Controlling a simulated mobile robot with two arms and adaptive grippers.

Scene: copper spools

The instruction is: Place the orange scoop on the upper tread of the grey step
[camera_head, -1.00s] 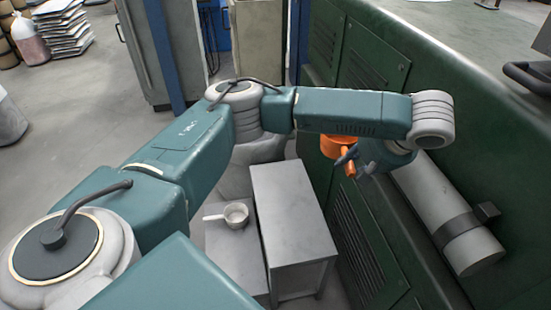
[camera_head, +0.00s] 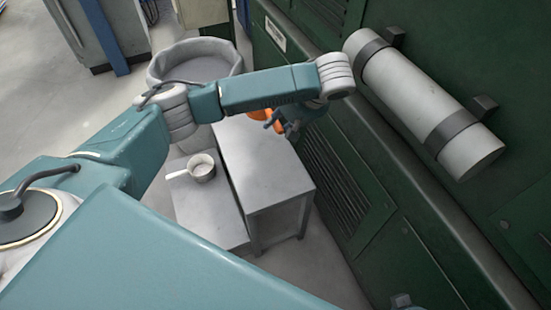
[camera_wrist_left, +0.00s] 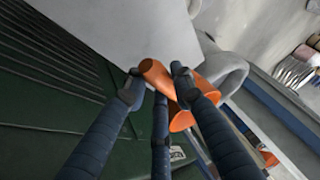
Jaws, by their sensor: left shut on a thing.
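The orange scoop (camera_head: 262,115) shows partly in the head view, behind my left arm's forearm. My left gripper (camera_head: 279,124) is shut on the scoop, near the far end of the grey step's upper tread (camera_head: 262,170). In the left wrist view the scoop (camera_wrist_left: 155,72) lies between the fingertips of the left gripper (camera_wrist_left: 155,82), with the pale grey step (camera_wrist_left: 130,30) beyond it. I cannot tell whether the scoop touches the tread. The right gripper is not in view.
A white pan (camera_head: 201,168) with a handle sits on the lower tread (camera_head: 205,207), left of the upper one. A grey bin (camera_head: 195,62) stands behind the step. The green cabinet (camera_head: 400,215) with a grey cylinder (camera_head: 425,100) stands close on the right.

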